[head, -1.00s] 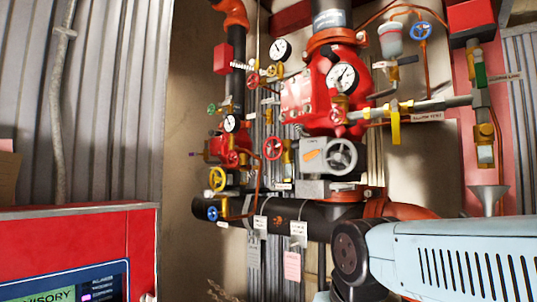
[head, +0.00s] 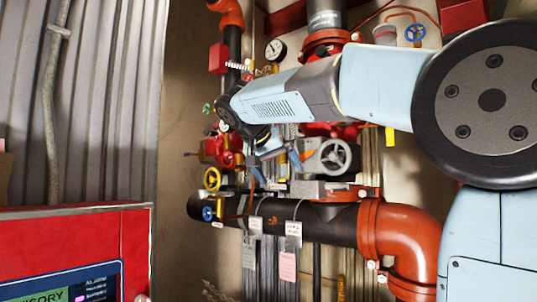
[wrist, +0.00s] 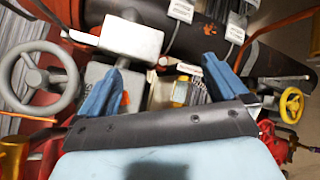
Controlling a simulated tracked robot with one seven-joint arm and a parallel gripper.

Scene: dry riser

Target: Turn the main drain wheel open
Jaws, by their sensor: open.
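Several handwheels show on the riser, and I cannot read which is labelled main drain. A grey wheel (head: 335,157) sits on a grey valve body right of my gripper; it is at the left of the wrist view (wrist: 40,82). A yellow wheel (head: 212,179) is at lower left in the head view and at the right of the wrist view (wrist: 292,105). A blue wheel (head: 208,213) is below it. My gripper (wrist: 164,66) has its blue fingers apart and empty, between the grey and yellow wheels. In the head view my arm hides the red wheel area and most gauges.
A black horizontal pipe (head: 275,211) with hanging tags (head: 293,232) runs below the valves into an orange elbow (head: 410,235). A red panel (head: 90,235) stands at the left front. Thin copper tubes and small fittings crowd the valves. Another blue wheel (head: 414,33) is upper right.

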